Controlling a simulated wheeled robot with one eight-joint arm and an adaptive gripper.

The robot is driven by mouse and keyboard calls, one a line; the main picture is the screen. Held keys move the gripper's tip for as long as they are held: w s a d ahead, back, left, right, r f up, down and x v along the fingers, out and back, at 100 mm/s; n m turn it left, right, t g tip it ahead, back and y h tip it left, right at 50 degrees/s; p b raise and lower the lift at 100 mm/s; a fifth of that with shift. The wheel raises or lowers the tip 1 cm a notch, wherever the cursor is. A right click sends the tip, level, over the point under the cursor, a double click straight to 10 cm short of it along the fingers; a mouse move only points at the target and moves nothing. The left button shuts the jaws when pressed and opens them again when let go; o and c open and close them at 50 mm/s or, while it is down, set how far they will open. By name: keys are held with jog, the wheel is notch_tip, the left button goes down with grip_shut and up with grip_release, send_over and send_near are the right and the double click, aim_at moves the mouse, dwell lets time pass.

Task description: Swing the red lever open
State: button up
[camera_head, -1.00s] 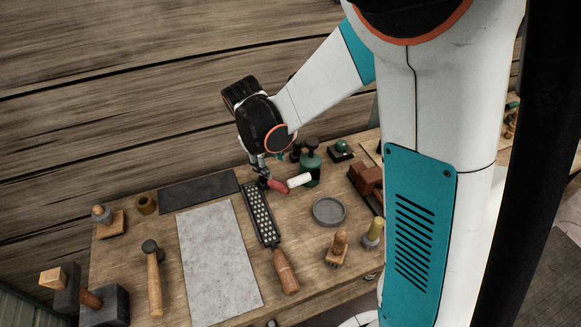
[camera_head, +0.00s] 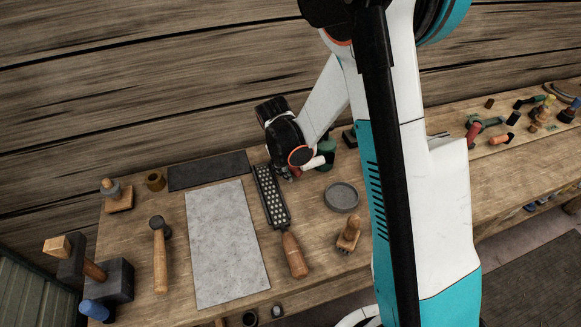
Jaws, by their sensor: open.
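A small red piece (camera_head: 297,171) shows just below my wrist, beside a white cylinder (camera_head: 314,163), at the back of the bench. Most of the red piece is hidden, so I cannot tell how it is mounted or turned. Another red handle (camera_head: 473,133) with a green part lies farther right on the bench. I cannot tell for sure which is the red lever. My gripper (camera_head: 288,174) is open and low over the bench, close to the near red piece. Its fingers are mostly hidden under the wrist, and contact cannot be made out.
A rasp (camera_head: 270,197) with a wooden handle lies close in front of my gripper. A grey dish (camera_head: 341,196) and a green bottle (camera_head: 327,150) stand to its right. A grey slab (camera_head: 225,243) and a hammer (camera_head: 160,255) lie left. The plank wall is behind.

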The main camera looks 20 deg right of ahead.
grip_shut()
jog(key=shift+w+d+n+b, duration=0.2)
jog(key=shift+d+n+b, duration=0.15)
jog(key=shift+n, duration=0.35)
grip_release()
jog(key=v, duration=1.2)
jog(key=shift+s+d, duration=0.1)
